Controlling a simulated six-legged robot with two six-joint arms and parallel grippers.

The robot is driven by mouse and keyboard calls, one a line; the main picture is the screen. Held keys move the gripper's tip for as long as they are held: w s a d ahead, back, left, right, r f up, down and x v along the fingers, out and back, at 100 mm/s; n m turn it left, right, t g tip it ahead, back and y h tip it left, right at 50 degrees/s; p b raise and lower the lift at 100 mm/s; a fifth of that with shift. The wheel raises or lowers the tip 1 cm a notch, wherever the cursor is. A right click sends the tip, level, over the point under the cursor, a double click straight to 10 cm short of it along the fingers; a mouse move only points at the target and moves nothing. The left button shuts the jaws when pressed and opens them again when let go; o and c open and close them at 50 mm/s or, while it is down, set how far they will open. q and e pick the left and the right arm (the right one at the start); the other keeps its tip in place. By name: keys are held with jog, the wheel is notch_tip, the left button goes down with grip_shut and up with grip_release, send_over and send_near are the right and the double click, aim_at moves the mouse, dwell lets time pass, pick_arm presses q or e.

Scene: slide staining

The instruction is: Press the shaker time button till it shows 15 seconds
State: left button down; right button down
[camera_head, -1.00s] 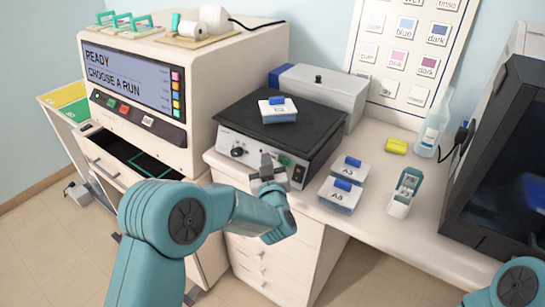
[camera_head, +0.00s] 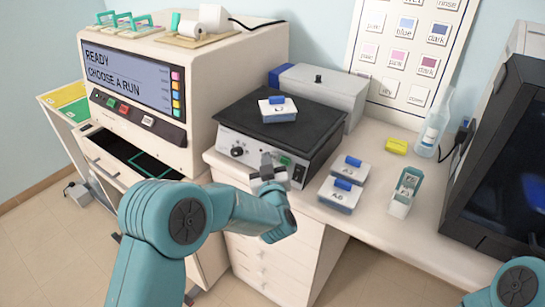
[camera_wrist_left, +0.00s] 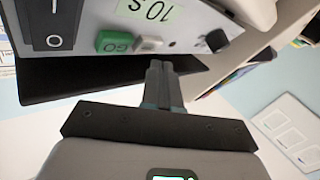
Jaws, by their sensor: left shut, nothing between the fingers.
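The shaker (camera_head: 315,140) is a box with a black top plate on the bench. Its front panel, upside down in the left wrist view, has a green display label reading 10 s (camera_wrist_left: 150,9), a green GO button (camera_wrist_left: 114,42), a grey button (camera_wrist_left: 147,44), a black knob (camera_wrist_left: 217,40) and a black rocker switch (camera_wrist_left: 55,22). My left gripper (camera_head: 266,158) is shut and empty in front of this panel. In the left wrist view its fingertips (camera_wrist_left: 158,66) are just by the grey button; I cannot tell whether they touch it. My right gripper is out of view.
A blue-lidded box (camera_head: 278,108) sits on the shaker plate. Two more blue-lidded boxes (camera_head: 341,193) and a slide holder (camera_head: 404,194) stand to the right. The stainer (camera_head: 180,75) stands left, with an open drawer below. A dark-fronted machine (camera_head: 505,165) is at far right.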

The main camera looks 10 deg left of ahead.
pick_arm(q)
jog(key=shift+w+d+f, duration=0.1)
jog(key=shift+w+f, duration=0.05)
jog(key=shift+w, duration=0.15)
jog(key=shift+w+d+f+b, duration=0.15)
jog(key=shift+w+b, duration=0.1)
jog(key=shift+b, duration=0.25)
jog(key=shift+s, duration=0.1)
dwell(0.6)
jog(key=shift+s+a+r, duration=0.25)
jog(key=shift+s, duration=0.25)
jog(key=s, duration=0.1)
jog(key=s+a+r, duration=0.1)
jog(key=s, duration=0.1)
jog(key=s+r+b, duration=0.1)
jog(key=shift+s+a, duration=0.2)
jog(key=shift+a, duration=0.1)
dwell(0.6)
